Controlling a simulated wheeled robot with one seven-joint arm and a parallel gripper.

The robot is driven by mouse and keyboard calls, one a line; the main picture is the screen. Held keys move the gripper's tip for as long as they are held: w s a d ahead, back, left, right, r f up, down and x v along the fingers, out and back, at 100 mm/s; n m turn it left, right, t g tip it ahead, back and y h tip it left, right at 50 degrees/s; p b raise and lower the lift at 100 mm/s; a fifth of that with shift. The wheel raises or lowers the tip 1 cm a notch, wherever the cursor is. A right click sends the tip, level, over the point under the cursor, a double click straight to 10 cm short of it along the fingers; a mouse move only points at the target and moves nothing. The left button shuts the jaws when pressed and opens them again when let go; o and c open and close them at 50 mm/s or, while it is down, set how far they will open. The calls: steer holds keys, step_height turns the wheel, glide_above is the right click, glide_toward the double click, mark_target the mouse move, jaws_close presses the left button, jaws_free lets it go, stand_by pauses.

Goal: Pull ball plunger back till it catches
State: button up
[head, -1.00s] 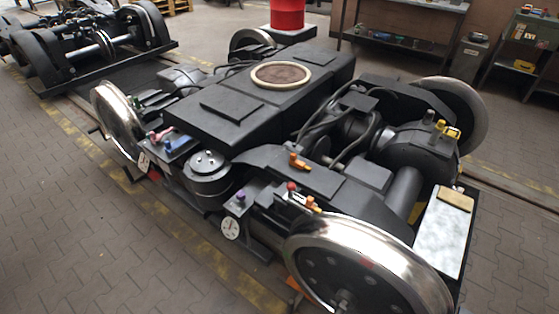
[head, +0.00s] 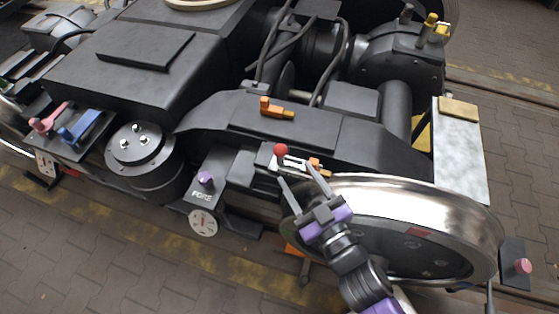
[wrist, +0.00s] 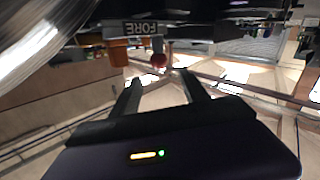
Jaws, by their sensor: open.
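The ball plunger has a red ball (head: 281,150) on a small bracket above the top left of the near wheel. The red ball also shows in the wrist view (wrist: 158,61), just beyond the fingertips and roughly between them. My gripper (head: 296,173) is open and empty, its two fingers pointing at the ball from the near side. In the wrist view, the gripper (wrist: 161,76) shows a gap between its fingers. I cannot tell whether either finger touches the ball. The plunger's rod is mostly hidden.
The big shiny wheel (head: 430,194) stands close to the right of my gripper. An orange lever (head: 275,108) sits on the frame behind. A purple knob (head: 205,179) and a round dial (head: 203,223) are to the left. An orange part shows beside the ball in the wrist view (wrist: 118,52).

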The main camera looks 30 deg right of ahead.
mark_target(283, 156)
steer(key=shift+w+f, duration=0.25)
steer(key=shift+w, duration=0.3)
steer(key=shift+w+f, duration=0.25)
steer(key=shift+w, duration=0.3)
steer(key=shift+w+d, duration=0.1)
steer(key=shift+w, duration=3.75)
jaws_close()
